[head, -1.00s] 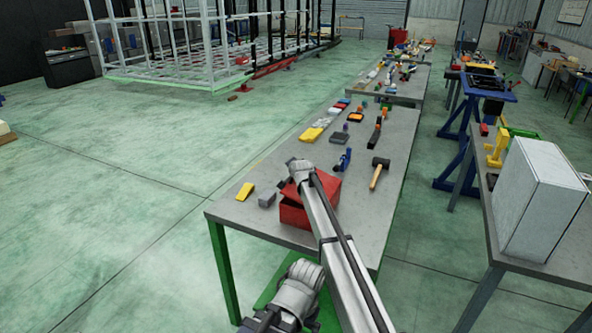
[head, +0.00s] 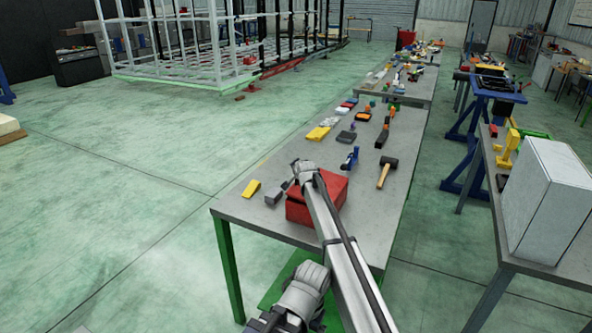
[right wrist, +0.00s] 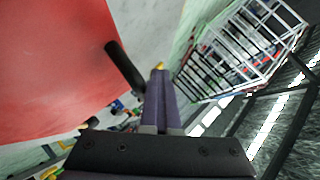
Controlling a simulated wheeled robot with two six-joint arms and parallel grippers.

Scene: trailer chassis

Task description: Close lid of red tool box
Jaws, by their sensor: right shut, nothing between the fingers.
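The red tool box (head: 332,189) stands near the front end of the grey workbench in the head view. Its lid looks down on the body, but my right arm crosses in front and hides part of it. In the right wrist view a large red surface of the box (right wrist: 55,60) fills the upper left, with a short black bar (right wrist: 125,67) at its edge. My right gripper (head: 285,186) is at the left side of the box. In the wrist view its fingers (right wrist: 159,72) are together and empty, beside the red surface.
A yellow wedge (head: 252,188) and a grey block (head: 274,197) lie left of the box. A blue tool (head: 350,158) and a mallet (head: 387,170) lie behind it. A white cabinet (head: 550,200) stands on the right table.

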